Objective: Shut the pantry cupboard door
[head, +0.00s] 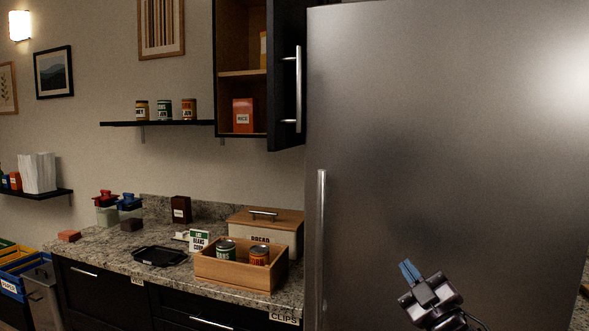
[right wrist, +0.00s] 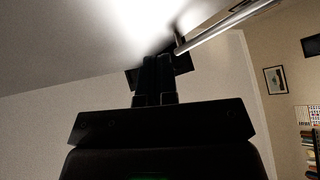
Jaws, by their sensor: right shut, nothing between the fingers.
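The pantry cupboard (head: 242,105) hangs on the wall above the counter, left of the fridge. Its dark door (head: 287,80) stands open, swung out on the right side, with a long vertical metal handle (head: 299,88). A red box marked RICE (head: 243,115) stands inside on the cupboard floor. My right gripper (head: 410,270) is in front of the fridge, low and to the right of the cupboard door and apart from it. It is shut and empty. In the right wrist view its dark fingers (right wrist: 157,75) show together. My left gripper is not in view.
The large steel fridge (head: 440,130) with its vertical handle (head: 321,240) fills the right side. The counter holds a wooden crate with cans (head: 240,272), a bread box (head: 270,236) and a black tray (head: 160,257).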

